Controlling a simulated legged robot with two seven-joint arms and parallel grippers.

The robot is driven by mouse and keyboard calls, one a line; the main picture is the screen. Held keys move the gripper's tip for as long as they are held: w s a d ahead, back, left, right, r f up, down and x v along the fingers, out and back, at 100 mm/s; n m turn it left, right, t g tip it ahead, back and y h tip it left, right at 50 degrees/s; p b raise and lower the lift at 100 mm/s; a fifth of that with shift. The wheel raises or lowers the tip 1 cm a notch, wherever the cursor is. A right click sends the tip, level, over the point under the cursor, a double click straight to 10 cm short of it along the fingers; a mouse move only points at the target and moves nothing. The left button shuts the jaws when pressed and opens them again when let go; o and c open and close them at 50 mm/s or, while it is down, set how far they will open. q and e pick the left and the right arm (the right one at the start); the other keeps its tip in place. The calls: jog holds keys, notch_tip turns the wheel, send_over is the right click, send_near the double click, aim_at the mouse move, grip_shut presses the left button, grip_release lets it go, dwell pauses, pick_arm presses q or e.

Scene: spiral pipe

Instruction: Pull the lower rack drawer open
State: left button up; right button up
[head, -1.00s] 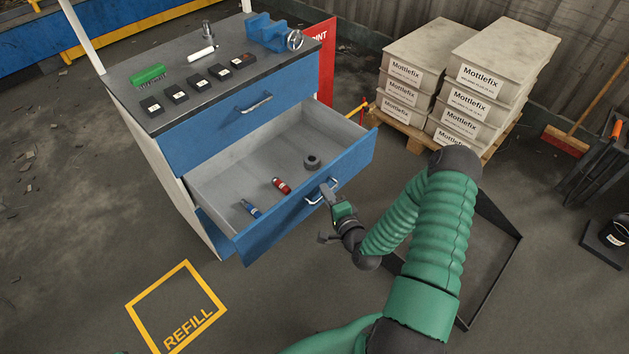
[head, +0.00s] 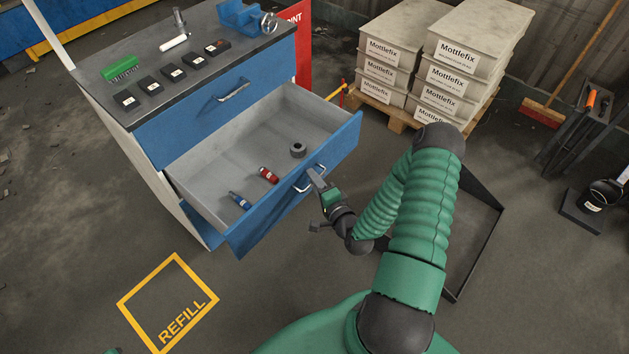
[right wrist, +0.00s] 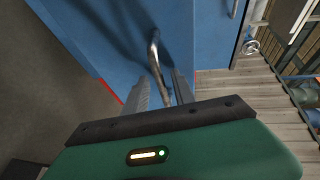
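The grey lower drawer (head: 205,195) stands far out of the workbench cabinet, below a shut upper drawer (head: 215,115). Its blue front (head: 262,222) carries a metal handle (head: 300,188). My right gripper (head: 314,178) is at this handle, in front of the drawer. In the right wrist view the handle (right wrist: 154,55) runs between the two fingers of the right gripper (right wrist: 161,88), which look closed around it, though the contact itself is partly hidden. My left gripper does not show in any view.
A blue bottle (head: 239,201), a red bottle (head: 268,176) and a dark ring (head: 297,150) lie in the drawer. A yellow REFILL square (head: 167,302) marks the floor at front left. Stacked Mottlefix boxes (head: 446,75) stand on a pallet behind. Floor before the drawer is clear.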

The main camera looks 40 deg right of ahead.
jog(key=p+v, duration=0.3)
jog(key=v, duration=1.3)
jog(key=shift+s+a, duration=0.15)
jog(key=shift+s, duration=0.25)
